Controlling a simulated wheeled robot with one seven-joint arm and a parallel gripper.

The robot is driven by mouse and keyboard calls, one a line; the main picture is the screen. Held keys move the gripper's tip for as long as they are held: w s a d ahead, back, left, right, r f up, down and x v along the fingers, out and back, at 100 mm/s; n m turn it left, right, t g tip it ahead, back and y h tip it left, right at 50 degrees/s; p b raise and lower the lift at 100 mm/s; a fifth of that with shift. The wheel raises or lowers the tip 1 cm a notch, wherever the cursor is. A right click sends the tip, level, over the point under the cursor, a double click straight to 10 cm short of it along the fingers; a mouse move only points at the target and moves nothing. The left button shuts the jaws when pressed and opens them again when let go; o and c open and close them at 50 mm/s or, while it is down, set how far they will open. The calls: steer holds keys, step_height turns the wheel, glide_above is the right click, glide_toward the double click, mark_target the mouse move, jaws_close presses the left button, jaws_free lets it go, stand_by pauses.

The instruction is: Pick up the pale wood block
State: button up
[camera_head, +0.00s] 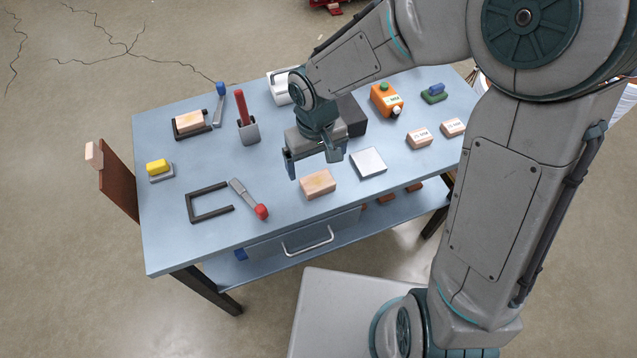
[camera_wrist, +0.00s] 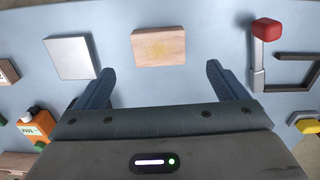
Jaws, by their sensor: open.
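A pale wood block (camera_head: 318,184) lies flat near the front edge of the blue table. It also shows in the wrist view (camera_wrist: 158,46), just beyond my fingertips and centred between them. My gripper (camera_head: 314,165) hangs above the table, slightly behind the block in the head view. In the wrist view my gripper (camera_wrist: 159,72) has its two fingers wide apart with nothing between them. Another pale block (camera_head: 190,121) sits in a dark holder at the back left. Two labelled wood blocks, one (camera_head: 419,138) and another (camera_head: 453,127), lie at the right.
A silver plate (camera_head: 368,163) lies right of the front block. A red-tipped grey tool (camera_head: 249,199) and a dark U-shaped frame (camera_head: 208,203) lie to its left. A dark box (camera_head: 351,115) and an orange bottle (camera_head: 386,99) stand behind. The left front corner is clear.

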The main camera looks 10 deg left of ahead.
mark_target(317, 181)
step_height(317, 181, down, 7)
steer(key=shift+s+d+f+b, duration=0.1)
steer(key=shift+d+f+b, duration=0.05)
steer(key=shift+b, duration=0.3)
steer(key=c, duration=1.1)
